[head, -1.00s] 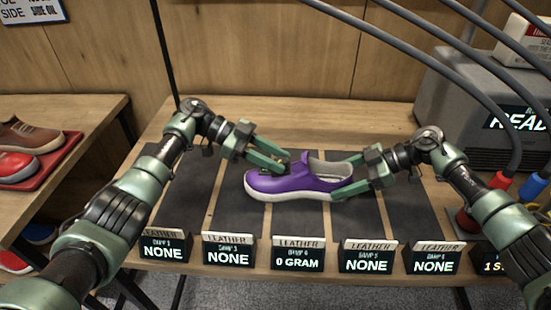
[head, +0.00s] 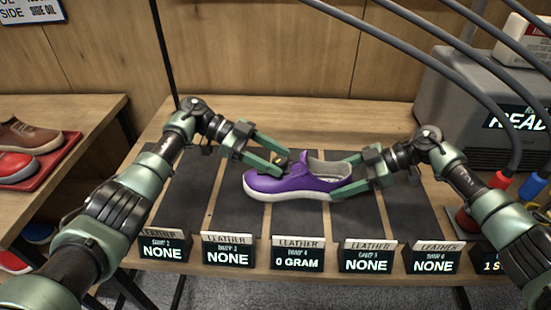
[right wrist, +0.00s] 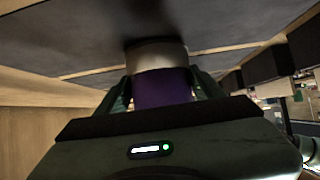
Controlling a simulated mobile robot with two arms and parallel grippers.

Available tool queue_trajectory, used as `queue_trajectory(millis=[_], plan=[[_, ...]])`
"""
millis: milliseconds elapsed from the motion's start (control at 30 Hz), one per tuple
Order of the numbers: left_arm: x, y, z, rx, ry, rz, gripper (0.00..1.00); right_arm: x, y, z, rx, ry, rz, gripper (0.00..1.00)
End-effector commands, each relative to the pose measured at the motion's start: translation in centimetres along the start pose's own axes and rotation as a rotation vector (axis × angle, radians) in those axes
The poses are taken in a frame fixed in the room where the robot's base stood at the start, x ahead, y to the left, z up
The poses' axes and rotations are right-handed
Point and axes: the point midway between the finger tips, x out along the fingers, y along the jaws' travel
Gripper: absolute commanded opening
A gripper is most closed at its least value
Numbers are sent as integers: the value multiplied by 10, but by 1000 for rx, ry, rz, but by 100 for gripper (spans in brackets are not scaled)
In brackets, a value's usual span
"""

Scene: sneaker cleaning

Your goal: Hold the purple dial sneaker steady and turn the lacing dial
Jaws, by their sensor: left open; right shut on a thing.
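The purple sneaker (head: 300,182) with a white sole lies on a dark mat in the middle of the table, toe to the left. My right gripper (head: 340,186) is shut on its heel; the right wrist view shows the purple heel (right wrist: 162,88) and pale sole between the fingers. My left gripper (head: 281,164) is open, its fingers spread over the front upper of the sneaker. A small dark round piece, likely the lacing dial (head: 281,160), shows by its fingertips, partly hidden.
A row of display signs (head: 297,253) stands along the table's front edge. A grey machine (head: 470,105) stands at the back right. Other shoes sit on a red tray (head: 52,165) at the left. Dark mats either side of the sneaker are bare.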

Motion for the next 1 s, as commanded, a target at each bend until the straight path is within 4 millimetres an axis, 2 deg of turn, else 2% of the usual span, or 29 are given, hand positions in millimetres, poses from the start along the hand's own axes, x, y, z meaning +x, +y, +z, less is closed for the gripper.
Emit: queue_trajectory(millis=[300, 433, 567, 800, 867, 1000], plan=[[-50, -1, 0, -3, -2, -3, 56, -1, 0, 0, 1, -1, 2, 12], [-65, -1, 0, -3, -1, -2, 56, -1, 0, 0, 1, -1, 2, 12], [-72, 0, 1, -2, 0, 0, 56, -1, 1, 1, 1, -1, 2, 12], [-73, 0, 1, -1, 0, 1, 56, -1, 1, 1, 1, -1, 2, 12], [-73, 0, 0, 2, -2, 1, 43, -1, 1, 1, 1, -1, 2, 12], [-74, 0, -7, 86, -57, 15, 43, -1, 1, 1, 1, -1, 3, 12]])
